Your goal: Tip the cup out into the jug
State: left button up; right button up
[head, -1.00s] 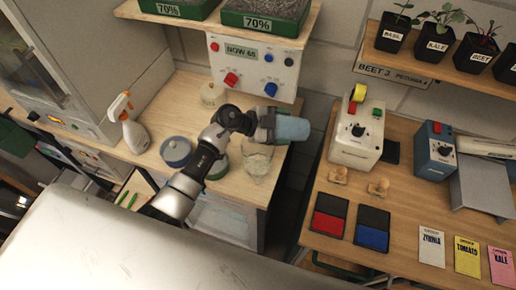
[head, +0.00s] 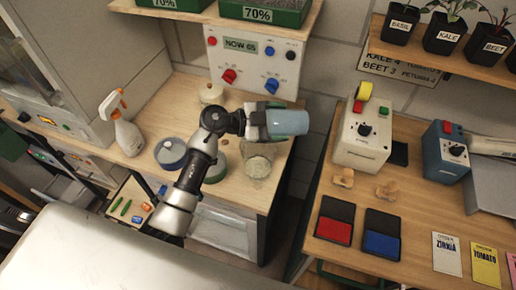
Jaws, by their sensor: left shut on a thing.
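A light blue cup (head: 290,122) lies on its side in the air, its long axis nearly level and one end pointing right. My left gripper (head: 262,122) is shut on its left end. A clear jug (head: 258,163) stands upright on the left wooden bench, below and slightly left of the cup in the picture. The cup and jug look apart. No stream shows between them, and I cannot see what is inside the cup. My right gripper is out of view.
A blue-lidded tub (head: 171,153), a spray bottle (head: 125,130) and a pale round container (head: 211,93) stand on the left bench (head: 262,192). A gap separates it from the right table, which holds a white device (head: 363,140) and ink pads (head: 334,222).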

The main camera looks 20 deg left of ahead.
aim_at(279, 112)
pick_arm(q)
jog(key=shift+s+a+r, duration=0.15)
jog(key=shift+r, duration=0.2)
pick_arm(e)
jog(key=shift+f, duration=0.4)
pick_arm(q)
jog(key=shift+w+r+h, duration=0.2)
jog(key=shift+w+h, duration=0.05)
jog(key=shift+h, duration=0.15)
jog(key=shift+s+r+t+h, duration=0.1)
jog(key=shift+r+t+h, duration=0.55)
jog(key=shift+r, duration=0.2)
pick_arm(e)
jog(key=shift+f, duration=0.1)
pick_arm(q)
jog(key=shift+w+d+r+h, duration=0.2)
jog(key=shift+r+h, duration=0.1)
jog(key=shift+h, duration=0.05)
